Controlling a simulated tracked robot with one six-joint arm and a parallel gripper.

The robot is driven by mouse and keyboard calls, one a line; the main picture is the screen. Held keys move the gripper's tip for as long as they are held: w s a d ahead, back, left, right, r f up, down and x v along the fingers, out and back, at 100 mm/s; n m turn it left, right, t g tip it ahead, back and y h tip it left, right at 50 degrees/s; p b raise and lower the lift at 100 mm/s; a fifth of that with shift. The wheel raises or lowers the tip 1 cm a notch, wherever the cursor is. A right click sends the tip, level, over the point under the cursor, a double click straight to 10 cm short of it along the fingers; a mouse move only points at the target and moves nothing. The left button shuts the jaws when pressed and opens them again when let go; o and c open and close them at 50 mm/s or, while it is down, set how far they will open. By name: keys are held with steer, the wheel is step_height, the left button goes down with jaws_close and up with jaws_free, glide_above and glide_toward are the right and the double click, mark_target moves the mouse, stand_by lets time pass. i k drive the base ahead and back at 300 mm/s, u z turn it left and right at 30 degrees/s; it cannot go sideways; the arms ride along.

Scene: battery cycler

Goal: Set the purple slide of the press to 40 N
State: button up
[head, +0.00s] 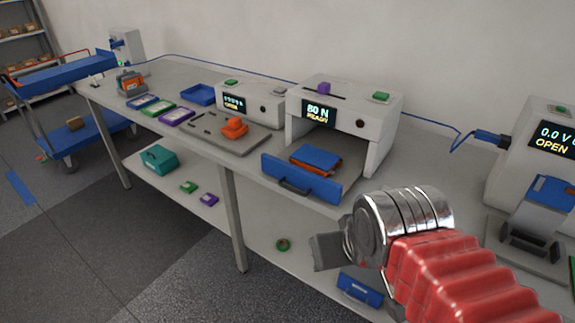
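The press (345,100) is a white box-shaped machine on the bench, right of the middle in the head view. Its purple slide (323,88) sits on the top face, near the left end of a dark slot. The display (318,111) appears to read 80 N and READY. A green button (381,96) is on top at the right. The press drawer with a blue front (298,180) is pulled out and holds a blue and orange piece (316,158). My gripper (326,251) is in front of the bench, below and apart from the press. Its finger opening cannot be made out.
Left of the press are a second white device (262,103), a grey plate with an orange part (235,127), and several coloured trays. A device showing 0.0 V and OPEN (545,145) stands at right. A blue cable (440,129) runs along the back.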

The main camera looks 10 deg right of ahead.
mark_target(325, 88)
steer(key=i, duration=1)
